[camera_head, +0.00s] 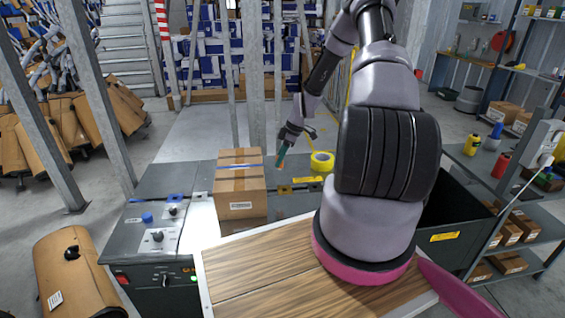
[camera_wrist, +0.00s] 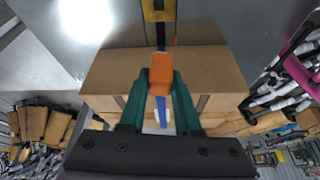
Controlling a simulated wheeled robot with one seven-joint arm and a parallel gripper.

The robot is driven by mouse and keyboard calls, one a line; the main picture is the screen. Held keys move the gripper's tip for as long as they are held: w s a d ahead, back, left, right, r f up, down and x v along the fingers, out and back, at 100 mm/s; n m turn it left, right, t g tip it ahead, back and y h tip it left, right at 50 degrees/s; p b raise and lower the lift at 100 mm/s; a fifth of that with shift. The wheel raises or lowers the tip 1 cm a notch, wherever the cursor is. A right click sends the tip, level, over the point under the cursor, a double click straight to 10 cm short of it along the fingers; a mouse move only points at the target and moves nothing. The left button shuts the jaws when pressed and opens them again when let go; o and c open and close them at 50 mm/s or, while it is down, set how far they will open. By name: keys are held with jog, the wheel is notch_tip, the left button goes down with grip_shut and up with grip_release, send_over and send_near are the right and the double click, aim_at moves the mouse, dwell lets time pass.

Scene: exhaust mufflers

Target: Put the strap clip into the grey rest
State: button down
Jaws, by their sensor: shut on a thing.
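My gripper (camera_head: 281,157) hangs over the grey worktop, just right of the cardboard box in the head view. In the wrist view its two teal fingers (camera_wrist: 161,88) are closed on a small orange piece, which I take as the strap clip (camera_wrist: 161,68). The clip sticks out past the fingertips, in front of the box. In the head view the clip is too small to make out clearly. I cannot pick out the grey rest with certainty; a yellow-edged fitting with a dark middle (camera_wrist: 158,10) lies beyond the box in the wrist view.
The cardboard box (camera_head: 239,190) with a blue strap stands on the worktop (camera_head: 180,180). A yellow tape roll (camera_head: 322,161) lies right of my gripper. A control panel (camera_head: 160,237) is at left, a wood-grained board (camera_head: 270,270) in front, and a black bin (camera_head: 450,215) at right.

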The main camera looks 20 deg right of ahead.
jog(key=s+a+r+m+t+h, duration=0.1)
jog(key=s+a+r+m+h, duration=0.1)
jog(key=r+m, duration=0.3)
jog(key=s+a+r+m+t+h, duration=0.1)
jog(key=s+a+r+m+h, duration=0.1)
jog(key=s+a+r+m, duration=0.2)
notch_tip(320, 180, up, 2)
jog(key=m, duration=0.4)
jog(key=shift+r+t, duration=0.2)
jog(key=shift+t, duration=0.2)
jog(key=shift+a, duration=0.2)
